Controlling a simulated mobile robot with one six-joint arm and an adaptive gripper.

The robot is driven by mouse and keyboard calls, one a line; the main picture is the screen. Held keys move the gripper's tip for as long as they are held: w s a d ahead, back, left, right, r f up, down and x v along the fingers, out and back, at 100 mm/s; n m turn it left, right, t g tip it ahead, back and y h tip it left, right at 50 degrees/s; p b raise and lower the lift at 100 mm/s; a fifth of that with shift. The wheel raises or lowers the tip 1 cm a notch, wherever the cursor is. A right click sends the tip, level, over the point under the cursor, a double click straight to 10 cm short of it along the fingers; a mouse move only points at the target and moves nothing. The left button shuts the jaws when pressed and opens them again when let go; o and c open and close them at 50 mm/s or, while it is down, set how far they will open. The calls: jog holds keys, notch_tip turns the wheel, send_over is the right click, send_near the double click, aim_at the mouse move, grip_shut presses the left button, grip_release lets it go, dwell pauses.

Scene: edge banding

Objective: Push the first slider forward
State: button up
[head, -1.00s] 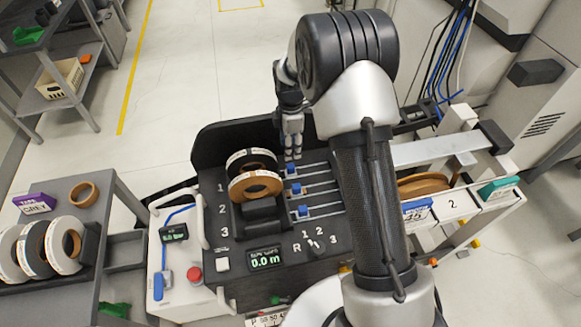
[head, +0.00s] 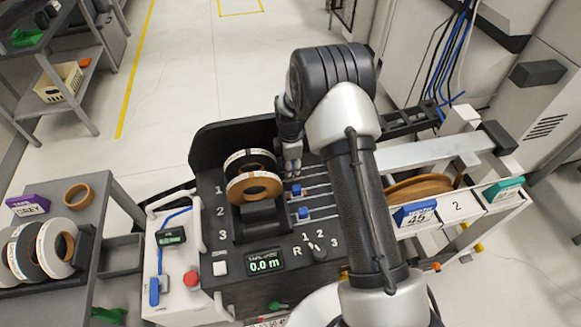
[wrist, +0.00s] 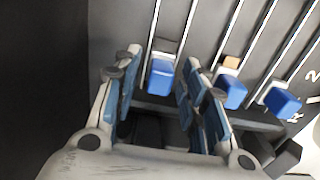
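The first slider (wrist: 160,77) is a blue block on the leftmost rail in the wrist view, and it shows between my fingers there. My gripper (wrist: 162,64) is open, with one finger on each side of that slider in the picture. I cannot tell whether a finger touches it. In the head view my gripper (head: 291,166) is over the far end of the slider panel and hides the first slider. The second slider (head: 297,190) and third slider (head: 303,212) are in plain view and also show in the wrist view (wrist: 232,92) (wrist: 280,100).
Black and brown tape rolls (head: 254,187) stand in a holder left of the sliders. A display (head: 264,263) reads 0.0 m, beside a selector knob (head: 318,254). A rail with coloured tape boxes (head: 415,214) lies to the right. A shelf cart with rolls (head: 88,190) stands at left.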

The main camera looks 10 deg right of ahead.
grip_shut()
dwell(0.5)
jog(key=d, duration=0.9)
jog(key=shift+d, duration=0.2)
jog(key=shift+c, duration=0.3)
grip_release()
jog(key=shift+d, duration=0.15)
jog(key=shift+o, duration=0.8)
